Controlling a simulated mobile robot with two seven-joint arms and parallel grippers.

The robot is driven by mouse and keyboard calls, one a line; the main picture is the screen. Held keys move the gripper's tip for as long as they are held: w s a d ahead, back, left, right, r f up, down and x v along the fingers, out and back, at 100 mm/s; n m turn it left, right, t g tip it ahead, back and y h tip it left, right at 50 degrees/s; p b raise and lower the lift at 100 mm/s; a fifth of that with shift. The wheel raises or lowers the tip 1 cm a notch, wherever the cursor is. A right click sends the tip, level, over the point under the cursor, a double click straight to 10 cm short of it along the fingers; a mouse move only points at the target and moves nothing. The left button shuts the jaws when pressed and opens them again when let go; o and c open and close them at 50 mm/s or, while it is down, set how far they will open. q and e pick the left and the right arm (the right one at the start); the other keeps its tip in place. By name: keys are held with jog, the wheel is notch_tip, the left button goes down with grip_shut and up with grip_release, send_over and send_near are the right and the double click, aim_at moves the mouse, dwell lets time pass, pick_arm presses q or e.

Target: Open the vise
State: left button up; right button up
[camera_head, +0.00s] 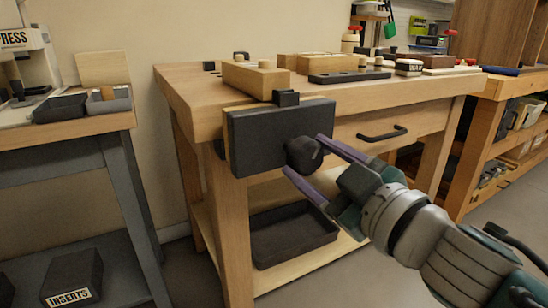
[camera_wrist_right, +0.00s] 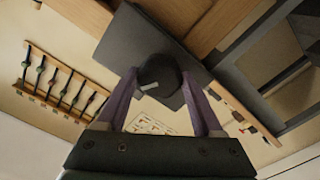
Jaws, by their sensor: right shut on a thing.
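The vise has a dark grey front jaw (camera_head: 262,138) mounted on the end of the wooden workbench (camera_head: 390,92), with a lighter wood strip behind it. A round black knob (camera_head: 304,153) sticks out from the jaw's face. My right gripper (camera_head: 305,154) comes in from the lower right, with its two purple fingers on either side of the knob, shut on it. In the right wrist view the knob (camera_wrist_right: 160,72) sits between the fingertips, in front of the dark jaw (camera_wrist_right: 135,40). The left gripper is not in view.
Wooden blocks (camera_head: 256,79) and small items lie on the bench top. A drawer with a black handle (camera_head: 382,134) is right of the vise. A black tray (camera_head: 291,234) sits on the lower shelf. A side table (camera_head: 70,132) stands at the left, with floor between.

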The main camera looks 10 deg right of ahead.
jog(key=o, duration=1.2)
jog(key=shift+s, duration=0.1)
jog(key=shift+p+v, duration=0.6)
jog(key=shift+v, duration=0.5)
jog(key=p+v, duration=0.1)
jog(key=v, duration=0.3)
jog(key=shift+s+d, duration=0.15)
jog(key=shift+s, duration=0.15)
